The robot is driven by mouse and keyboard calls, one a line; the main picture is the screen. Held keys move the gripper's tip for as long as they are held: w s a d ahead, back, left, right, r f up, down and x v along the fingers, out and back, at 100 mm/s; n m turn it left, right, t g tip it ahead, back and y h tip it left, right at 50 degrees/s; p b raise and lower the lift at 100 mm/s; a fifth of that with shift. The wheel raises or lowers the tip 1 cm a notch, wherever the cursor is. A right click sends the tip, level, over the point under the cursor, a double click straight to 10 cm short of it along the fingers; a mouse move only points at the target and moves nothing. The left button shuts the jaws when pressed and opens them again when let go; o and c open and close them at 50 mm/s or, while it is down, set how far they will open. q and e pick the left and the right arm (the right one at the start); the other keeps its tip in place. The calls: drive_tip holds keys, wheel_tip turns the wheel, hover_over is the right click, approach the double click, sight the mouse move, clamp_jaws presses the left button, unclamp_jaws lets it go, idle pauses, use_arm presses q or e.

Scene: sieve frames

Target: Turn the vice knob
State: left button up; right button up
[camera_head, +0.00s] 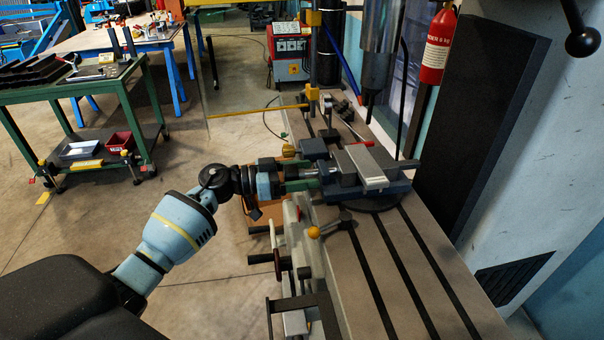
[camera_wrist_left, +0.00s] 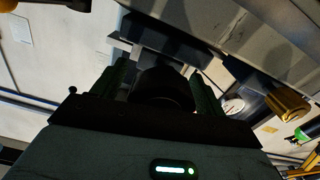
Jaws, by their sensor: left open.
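The vice (camera_head: 372,168), grey and dark blue, sits on the long slotted machine table in the head view. My left gripper (camera_head: 304,176) reaches its left end from the left, with its green fingers at the screw side. In the left wrist view, the fingers of my left gripper (camera_wrist_left: 160,78) stand apart on either side of a dark round part (camera_wrist_left: 165,90), which looks like the vice knob. I cannot tell whether the fingers touch it. In the head view the knob is largely hidden by the gripper. My right gripper is in neither view.
The machine table (camera_head: 400,270) has dark slots and runs toward the lower right. A lever with a yellow ball (camera_head: 313,232) sticks out below my left gripper. A drill column (camera_head: 381,40) hangs behind the vice. A green workbench (camera_head: 75,85) stands at left, with open floor between.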

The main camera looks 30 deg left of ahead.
use_arm(q)
drive_tip(key=shift+c, duration=0.4)
drive_tip(key=c, duration=0.7)
drive_tip(key=shift+c, duration=1)
